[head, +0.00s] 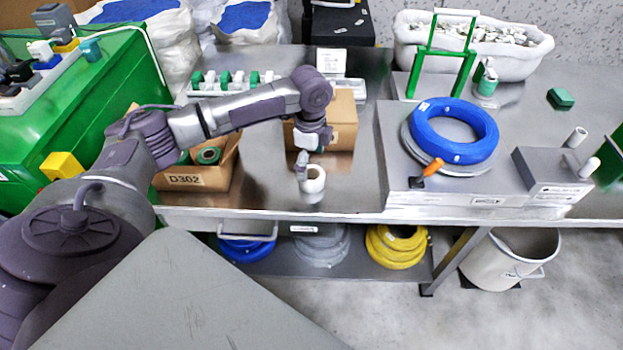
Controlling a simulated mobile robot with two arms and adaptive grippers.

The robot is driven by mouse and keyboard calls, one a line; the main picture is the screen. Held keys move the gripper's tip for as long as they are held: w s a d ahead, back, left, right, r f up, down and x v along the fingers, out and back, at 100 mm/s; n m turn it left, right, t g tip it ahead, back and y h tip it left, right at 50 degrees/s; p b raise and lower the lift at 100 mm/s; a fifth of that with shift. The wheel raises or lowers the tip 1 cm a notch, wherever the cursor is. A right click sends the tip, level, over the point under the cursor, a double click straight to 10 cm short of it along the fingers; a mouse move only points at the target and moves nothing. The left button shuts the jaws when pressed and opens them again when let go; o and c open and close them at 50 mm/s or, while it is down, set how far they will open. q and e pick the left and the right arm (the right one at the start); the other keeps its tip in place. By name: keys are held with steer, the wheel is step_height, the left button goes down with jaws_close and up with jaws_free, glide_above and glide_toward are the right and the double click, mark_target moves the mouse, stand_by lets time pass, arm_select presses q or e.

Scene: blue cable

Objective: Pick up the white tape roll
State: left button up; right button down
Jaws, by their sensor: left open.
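The white tape roll (313,183) stands on the metal table (270,196) near its front edge, in the middle of the head view. My left gripper (302,172) reaches down from above, with its fingertips at the roll's upper left side. The fingers look small and partly overlap the roll, so I cannot tell whether they touch it. The left gripper is open. My right gripper does not show.
A cardboard box (342,122) stands just behind the roll. A box marked D302 (190,180) with green rolls is to the left. To the right, a blue cable coil (453,150) lies on a raised metal plate (398,185) beside an orange-handled tool (432,169).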

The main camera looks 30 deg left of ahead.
mark_target(312, 176)
arm_select(q)
steer(key=shift+d+f, duration=0.15)
steer(key=shift+f, duration=2.65)
steer(key=c, duration=1.2)
steer(key=shift+c, duration=0.2)
steer(key=shift+r, duration=0.2)
